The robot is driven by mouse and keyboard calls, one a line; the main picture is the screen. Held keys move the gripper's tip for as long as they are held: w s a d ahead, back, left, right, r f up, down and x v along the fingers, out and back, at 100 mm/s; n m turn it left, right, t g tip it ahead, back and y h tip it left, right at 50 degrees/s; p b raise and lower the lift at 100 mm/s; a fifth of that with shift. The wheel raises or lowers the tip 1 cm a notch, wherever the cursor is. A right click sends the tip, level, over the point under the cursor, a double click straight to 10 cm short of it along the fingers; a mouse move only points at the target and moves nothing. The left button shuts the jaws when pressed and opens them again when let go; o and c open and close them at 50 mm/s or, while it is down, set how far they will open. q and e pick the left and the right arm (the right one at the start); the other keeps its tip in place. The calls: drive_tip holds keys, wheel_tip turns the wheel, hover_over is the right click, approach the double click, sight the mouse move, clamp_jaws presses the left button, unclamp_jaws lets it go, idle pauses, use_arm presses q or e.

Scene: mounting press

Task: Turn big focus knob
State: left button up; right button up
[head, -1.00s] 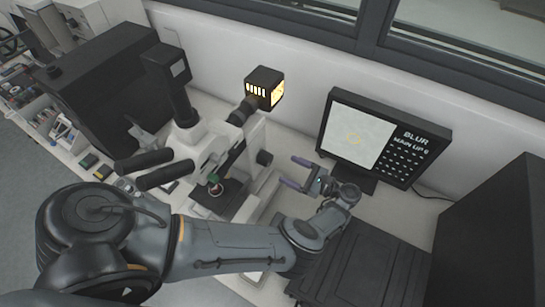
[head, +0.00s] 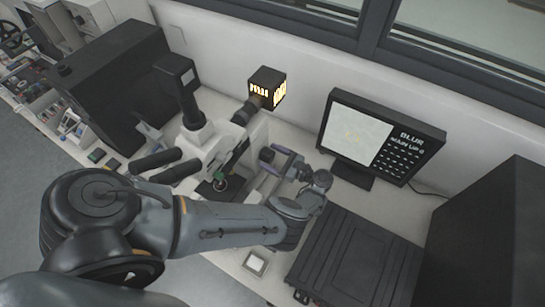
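The microscope (head: 215,150) is white with black eyepiece tubes and stands on the bench in the middle of the head view. A dark round focus knob (head: 266,154) sticks out on its right side. My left gripper (head: 273,158) is at the knob, with its two purple-grey fingers apart, one on each side of the knob's end. Whether the fingers touch the knob is too small to tell. The monitor (head: 354,136) behind reads "BLUR" and a "MAIN UP" line, with a faint, pale yellowish blotch on its screen. My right gripper is not in view.
A black lamp housing (head: 266,88) with glowing slots sits behind the microscope. A dark ribbed case (head: 355,262) lies on the bench at front right, and a large black box (head: 490,235) stands further right. A large dark unit (head: 115,80) stands at the left.

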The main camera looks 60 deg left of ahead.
use_arm(q)
drive_tip(key=c, duration=1)
drive_tip(key=shift+o, duration=0.2)
